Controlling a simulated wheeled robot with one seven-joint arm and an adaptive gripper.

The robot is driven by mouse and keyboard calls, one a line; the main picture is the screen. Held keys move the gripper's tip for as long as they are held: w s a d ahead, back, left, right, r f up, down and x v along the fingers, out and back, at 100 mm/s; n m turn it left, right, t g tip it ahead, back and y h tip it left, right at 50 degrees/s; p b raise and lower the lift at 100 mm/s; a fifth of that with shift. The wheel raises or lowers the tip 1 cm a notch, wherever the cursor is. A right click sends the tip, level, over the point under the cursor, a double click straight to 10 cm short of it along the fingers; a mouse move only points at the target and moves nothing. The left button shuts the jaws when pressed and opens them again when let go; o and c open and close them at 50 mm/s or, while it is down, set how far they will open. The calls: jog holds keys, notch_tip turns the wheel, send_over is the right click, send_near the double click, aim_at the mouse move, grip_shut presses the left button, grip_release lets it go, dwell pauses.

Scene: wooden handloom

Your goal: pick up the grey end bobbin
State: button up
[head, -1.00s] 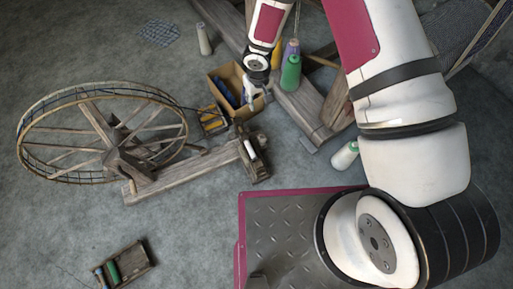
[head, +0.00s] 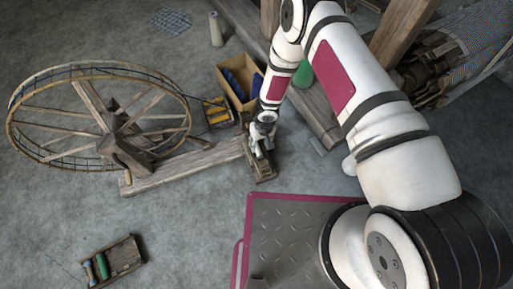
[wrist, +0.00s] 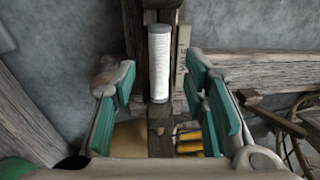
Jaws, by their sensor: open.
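The grey end bobbin (wrist: 159,63) shows in the wrist view as a white-wound cylinder with grey ends. It sits at the wooden stand (wrist: 162,130) on the end of the spinning wheel's beam. My gripper (wrist: 160,84) is open, with its green-padded fingers to the left and right of the bobbin in the picture and clear gaps on both sides. I cannot tell how far above the bobbin the fingers are. In the head view my gripper (head: 261,142) is over the stand (head: 262,170) and hides most of the bobbin.
The spinning wheel (head: 110,130) stands left of the stand. A box with blue bobbins (head: 240,97) and a tray of yellow bobbins (head: 218,115) are close behind. A wooden tray with a green bobbin (head: 122,258) lies at lower left. Loom beams are at the upper right.

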aim_at(257, 148)
jog(key=shift+w+a+f+b, duration=0.1)
jog(key=shift+a+f+b, duration=0.1)
jog(key=shift+f+b, duration=0.9)
jog(key=shift+w+a+f+b, duration=0.15)
jog(key=shift+f+b, duration=0.35)
jog(key=shift+f, duration=1.2)
jog(key=c, duration=0.9)
